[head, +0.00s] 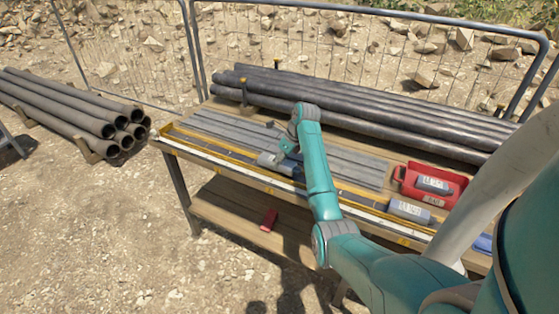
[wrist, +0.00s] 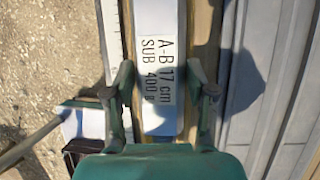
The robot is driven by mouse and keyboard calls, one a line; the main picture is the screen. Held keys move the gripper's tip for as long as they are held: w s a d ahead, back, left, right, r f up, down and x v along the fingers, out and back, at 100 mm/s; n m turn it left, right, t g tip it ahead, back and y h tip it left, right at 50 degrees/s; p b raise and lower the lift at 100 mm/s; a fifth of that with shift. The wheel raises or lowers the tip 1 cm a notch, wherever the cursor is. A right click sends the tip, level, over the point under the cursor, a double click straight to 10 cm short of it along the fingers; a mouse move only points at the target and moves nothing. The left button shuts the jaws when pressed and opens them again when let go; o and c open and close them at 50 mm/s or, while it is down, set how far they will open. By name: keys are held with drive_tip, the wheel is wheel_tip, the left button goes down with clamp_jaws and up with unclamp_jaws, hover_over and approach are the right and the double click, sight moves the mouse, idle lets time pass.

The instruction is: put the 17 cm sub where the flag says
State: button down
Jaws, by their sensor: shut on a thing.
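The 17 cm sub (wrist: 160,35) has a white label reading "A-B 17 cm SUB 400 g" in the wrist view. My gripper (wrist: 163,95) is shut on it, one finger on each side of the label. In the head view my gripper (head: 277,160) is over the front left-middle of the bench, with the grey sub (head: 268,161) partly hidden beneath it. I cannot tell whether the sub touches the bench. No flag is clearly readable in either view.
A red tray (head: 408,172) holding a labelled sub is at the bench's right. Another labelled sub (head: 410,210) lies in front of it. Long dark pipes (head: 350,95) lie along the back. Flat grey channels (head: 235,131) cover the middle. A red object (head: 268,219) is on the lower shelf.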

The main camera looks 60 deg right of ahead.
drive_tip(key=shift+f, duration=0.4)
idle(0.6)
unclamp_jaws()
idle(0.4)
drive_tip(key=shift+r, duration=3.45)
drive_tip(key=shift+a, duration=0.1)
